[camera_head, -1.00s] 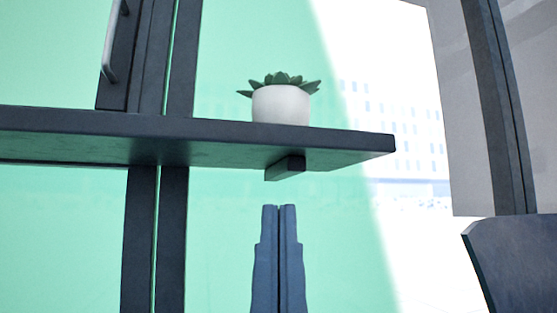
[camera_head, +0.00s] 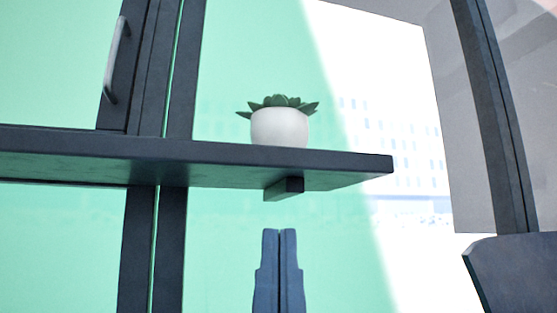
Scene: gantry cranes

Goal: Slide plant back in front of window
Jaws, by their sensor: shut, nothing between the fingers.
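The plant (camera_head: 279,124) is a green succulent in a round white pot. It stands upright on a dark shelf (camera_head: 130,162), towards the shelf's right end. The window (camera_head: 70,245) behind is tinted green on the left and bright white on the right. My gripper (camera_head: 279,232) points up below the shelf, under the plant. Its two blue fingers are together with nothing between them. It appears apart from the shelf and the plant. The pot's lowest edge is hidden by the shelf's front edge.
A dark block (camera_head: 285,188) sticks out under the shelf above my gripper. A dark window frame with a metal handle (camera_head: 117,60) stands at the left. A dark post (camera_head: 497,120) and a dark curved panel (camera_head: 515,270) are at the right. The shelf is bare left of the plant.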

